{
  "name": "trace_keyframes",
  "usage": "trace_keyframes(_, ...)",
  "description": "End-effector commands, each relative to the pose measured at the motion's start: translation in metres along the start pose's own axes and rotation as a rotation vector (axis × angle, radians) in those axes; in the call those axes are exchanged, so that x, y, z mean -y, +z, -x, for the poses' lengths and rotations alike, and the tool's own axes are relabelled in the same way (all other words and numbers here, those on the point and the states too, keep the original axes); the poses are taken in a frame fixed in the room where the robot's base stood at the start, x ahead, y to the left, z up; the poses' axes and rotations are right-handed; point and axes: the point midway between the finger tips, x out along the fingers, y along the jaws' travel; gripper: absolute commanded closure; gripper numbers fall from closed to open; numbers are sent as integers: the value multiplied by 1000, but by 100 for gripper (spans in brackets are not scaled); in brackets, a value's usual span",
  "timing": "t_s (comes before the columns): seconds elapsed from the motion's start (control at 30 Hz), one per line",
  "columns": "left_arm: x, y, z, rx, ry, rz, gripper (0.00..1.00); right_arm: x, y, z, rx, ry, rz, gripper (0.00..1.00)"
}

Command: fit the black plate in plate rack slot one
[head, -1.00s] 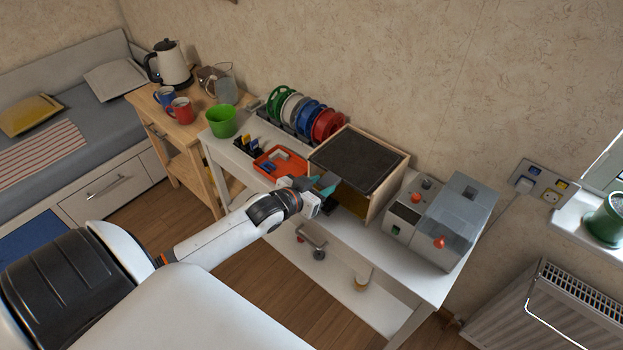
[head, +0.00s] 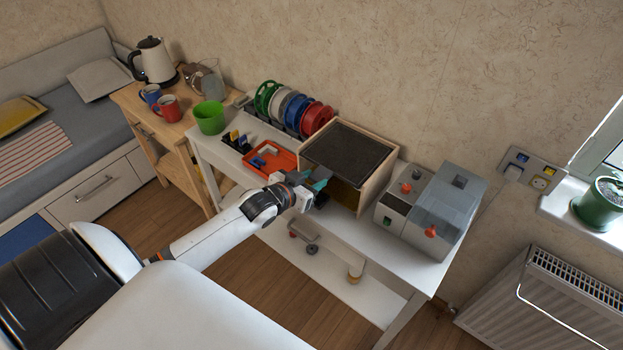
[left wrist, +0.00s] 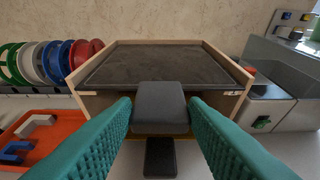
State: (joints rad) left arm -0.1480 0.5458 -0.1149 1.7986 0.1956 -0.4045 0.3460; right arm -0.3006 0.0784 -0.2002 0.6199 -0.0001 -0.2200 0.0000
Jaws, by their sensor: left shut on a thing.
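My left gripper (head: 318,184) has teal fingers and is at the front of a wooden box with a dark top. In the left wrist view its fingers (left wrist: 160,112) are shut on a dark, rounded flat piece (left wrist: 160,100), which I take to be the black plate. The head view shows its dark shape (head: 320,200) under the fingertips. A second dark piece shows below it in the wrist view; I cannot tell whether it is part of the plate. I cannot make out plate rack slot one for certain. My right gripper is not in view.
The wooden box (head: 378,187) has an open front with a yellowish inside. An orange tray (head: 283,163) lies to its left, with coloured spools (head: 296,108) behind. A grey machine (head: 440,210) stands to its right. The white tabletop (head: 350,228) is clear along its front edge.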

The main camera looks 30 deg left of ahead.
Motion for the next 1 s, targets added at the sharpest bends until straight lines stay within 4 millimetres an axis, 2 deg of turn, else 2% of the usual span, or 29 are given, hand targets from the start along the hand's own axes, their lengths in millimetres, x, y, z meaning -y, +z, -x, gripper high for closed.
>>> trace_keyframes(0.47, 0, 1, 2, 3, 0, 0, 87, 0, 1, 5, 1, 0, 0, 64)
trace_keyframes(0.5, 0, 1, 2, 3, 0, 0, 56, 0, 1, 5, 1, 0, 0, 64)
trace_keyframes(0.63, 0, 1, 2, 2, 0, 0, 35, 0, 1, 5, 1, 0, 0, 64)
trace_keyframes(1.0, 0, -2, 8, -2, 0, 1, 35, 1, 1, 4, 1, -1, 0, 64)
